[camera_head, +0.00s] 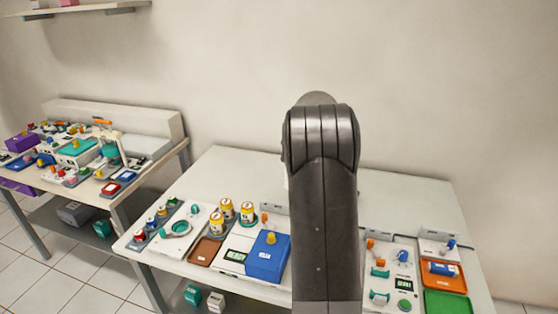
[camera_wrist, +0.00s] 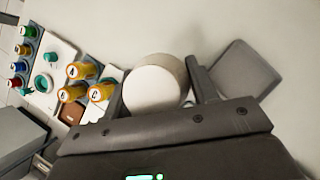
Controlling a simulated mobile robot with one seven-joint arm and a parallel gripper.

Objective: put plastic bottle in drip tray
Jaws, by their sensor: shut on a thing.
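My gripper (camera_wrist: 155,78) is shut on a white, round-ended object that looks like the plastic bottle (camera_wrist: 153,90); it sits between the two dark fingers in the wrist view. A grey, square, shallow piece that may be the drip tray (camera_wrist: 243,82) lies just right of the right finger in the wrist view. In the head view my arm hides the gripper, the bottle and this grey piece. I cannot tell how high the bottle is above the table.
The white table (camera_head: 235,170) is clear at the back. An orange tray (camera_head: 444,283) and green tray (camera_head: 446,303) lie at right. Another cluttered table (camera_head: 172,150) stands left.

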